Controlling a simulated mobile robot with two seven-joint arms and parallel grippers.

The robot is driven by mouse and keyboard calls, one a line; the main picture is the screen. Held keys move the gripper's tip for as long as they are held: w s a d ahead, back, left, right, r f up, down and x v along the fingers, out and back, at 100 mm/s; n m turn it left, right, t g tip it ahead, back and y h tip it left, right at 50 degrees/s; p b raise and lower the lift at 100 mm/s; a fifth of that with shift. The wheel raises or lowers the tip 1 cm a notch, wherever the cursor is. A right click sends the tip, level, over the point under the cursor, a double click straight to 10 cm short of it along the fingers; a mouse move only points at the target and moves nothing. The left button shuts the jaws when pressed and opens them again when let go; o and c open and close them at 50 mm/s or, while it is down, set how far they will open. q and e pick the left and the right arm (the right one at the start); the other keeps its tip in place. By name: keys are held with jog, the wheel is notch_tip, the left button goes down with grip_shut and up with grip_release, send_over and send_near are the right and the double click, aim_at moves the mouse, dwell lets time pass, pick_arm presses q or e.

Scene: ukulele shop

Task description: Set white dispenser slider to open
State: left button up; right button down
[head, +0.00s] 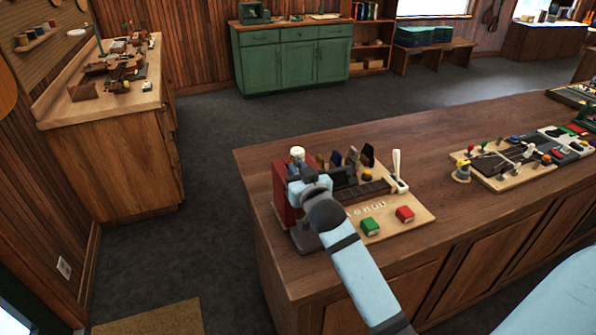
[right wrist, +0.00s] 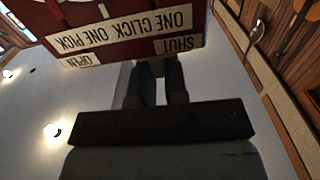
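The dispenser is a red box (head: 283,192) at the left end of the wooden counter, partly hidden by my right arm. In the right wrist view, its red face (right wrist: 110,22) appears upside down, with an OPEN label (right wrist: 82,61) on the left and a SHUT label (right wrist: 178,45) on the right. My right gripper (right wrist: 161,84) has its dark fingers a little apart, just by the SHUT label. A pale piece (right wrist: 125,82) shows beside and behind the fingers; I cannot tell whether it is the slider. No slider is clearly visible. My left gripper is not in view.
The dispenser stands on a light wooden board (head: 416,220) with a green block (head: 370,227), a red block (head: 405,214) and a white lever (head: 397,168). Another board (head: 500,181) lies farther right. Counter (head: 440,150) between and behind them is bare.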

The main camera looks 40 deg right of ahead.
jog(key=shift+s+d+r+p, duration=0.1)
jog(key=shift+s+d+p, duration=0.2)
jog(key=shift+d, duration=0.5)
jog(key=shift+s+d+p, duration=0.1)
jog(key=shift+d+p, duration=0.25)
jog(key=shift+d, duration=0.8)
jog(key=shift+a, duration=0.1)
jog(key=c, duration=1.5)
grip_release()
jog(key=o, duration=0.4)
jog(key=shift+c, duration=0.2)
jog(key=shift+d, duration=0.2)
